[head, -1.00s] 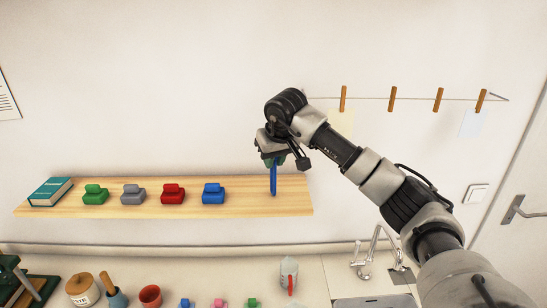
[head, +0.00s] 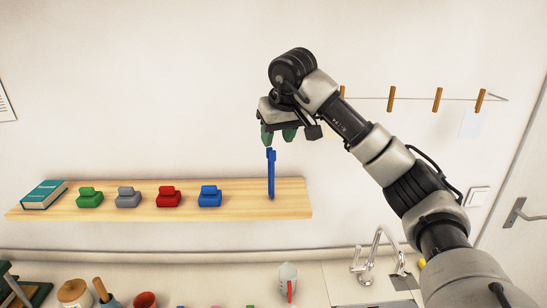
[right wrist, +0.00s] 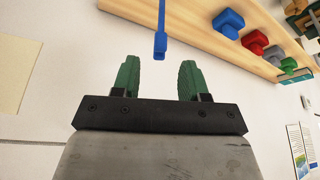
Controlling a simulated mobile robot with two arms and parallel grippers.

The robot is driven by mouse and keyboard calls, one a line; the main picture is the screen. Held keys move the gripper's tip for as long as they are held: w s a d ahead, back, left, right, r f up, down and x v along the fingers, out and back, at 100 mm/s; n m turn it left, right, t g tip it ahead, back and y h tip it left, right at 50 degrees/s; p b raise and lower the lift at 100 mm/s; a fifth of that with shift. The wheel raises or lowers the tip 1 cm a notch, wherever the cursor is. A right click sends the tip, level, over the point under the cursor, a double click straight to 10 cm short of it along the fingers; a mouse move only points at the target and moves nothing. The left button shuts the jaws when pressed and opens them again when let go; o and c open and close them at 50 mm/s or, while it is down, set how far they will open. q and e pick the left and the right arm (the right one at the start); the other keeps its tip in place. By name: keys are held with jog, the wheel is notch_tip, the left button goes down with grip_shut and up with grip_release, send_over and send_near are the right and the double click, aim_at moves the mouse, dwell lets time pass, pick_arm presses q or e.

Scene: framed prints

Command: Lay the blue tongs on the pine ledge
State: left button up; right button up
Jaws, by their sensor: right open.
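The blue tongs (head: 271,174) are long and thin and look upright at the right end of the pine ledge (head: 240,200), their lower end against its top. My right gripper (head: 279,136), with green fingers, is open and empty just above their upper end. In the right wrist view the blue tongs (right wrist: 161,28) extend away from the open right gripper (right wrist: 159,62), their near end centred just beyond the fingertips. They appear apart from both fingers. My left gripper is not in view.
On the ledge are a teal book (head: 44,195) and green (head: 89,198), grey (head: 128,197), red (head: 168,197) and blue (head: 209,197) clip-like objects. Bare ledge lies between the blue one and the tongs. A line with wooden pegs (head: 391,99) hangs at right.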

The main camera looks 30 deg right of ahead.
jog(key=shift+v, duration=1.8)
